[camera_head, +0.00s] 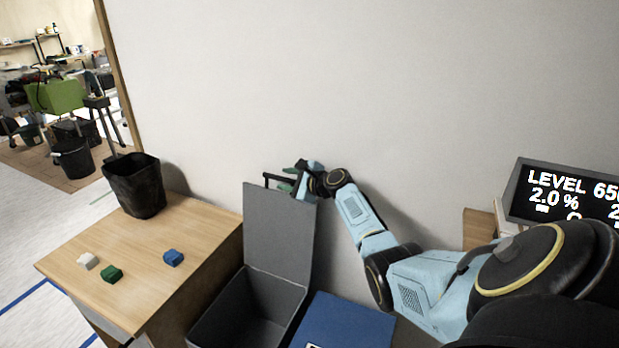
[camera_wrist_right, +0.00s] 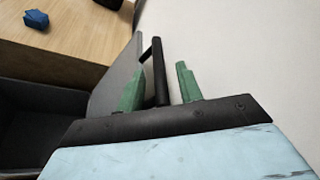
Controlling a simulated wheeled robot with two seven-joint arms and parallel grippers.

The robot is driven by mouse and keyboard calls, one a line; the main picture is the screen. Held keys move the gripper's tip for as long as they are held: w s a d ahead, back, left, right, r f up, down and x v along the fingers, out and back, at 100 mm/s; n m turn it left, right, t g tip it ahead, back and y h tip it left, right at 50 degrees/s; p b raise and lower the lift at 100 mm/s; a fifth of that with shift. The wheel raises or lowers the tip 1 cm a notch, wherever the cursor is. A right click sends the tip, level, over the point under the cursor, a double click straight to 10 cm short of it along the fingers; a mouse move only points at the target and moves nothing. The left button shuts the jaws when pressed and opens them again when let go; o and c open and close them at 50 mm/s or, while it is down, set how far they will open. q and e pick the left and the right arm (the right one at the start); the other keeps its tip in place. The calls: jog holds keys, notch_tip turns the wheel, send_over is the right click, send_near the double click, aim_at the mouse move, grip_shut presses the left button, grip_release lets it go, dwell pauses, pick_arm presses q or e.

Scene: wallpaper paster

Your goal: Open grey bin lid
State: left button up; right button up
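The grey bin (camera_head: 250,308) stands on the floor beside the wooden table. Its lid (camera_head: 278,232) is raised, standing about upright near the wall, and the bin's dark inside shows. A black bar handle (camera_head: 268,180) sits at the lid's top edge; it also shows in the right wrist view (camera_wrist_right: 158,72). My right gripper (camera_head: 293,178) is at this handle. Its green fingers (camera_wrist_right: 160,88) are apart, with the handle between them and clear space beside the right finger. The lid's edge is beside the left finger. My left gripper is not in view.
The wooden table (camera_head: 185,235) at left holds a black basket (camera_head: 136,184) and white, green and blue blocks. A blue bin lid (camera_head: 345,322) is right of the grey bin. A wall (camera_head: 370,80) stands close behind; a display (camera_head: 560,192) is at right.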

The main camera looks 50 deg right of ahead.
jog(key=p+v, duration=0.2)
jog(key=v, duration=0.8)
jog(key=shift+r, duration=0.1)
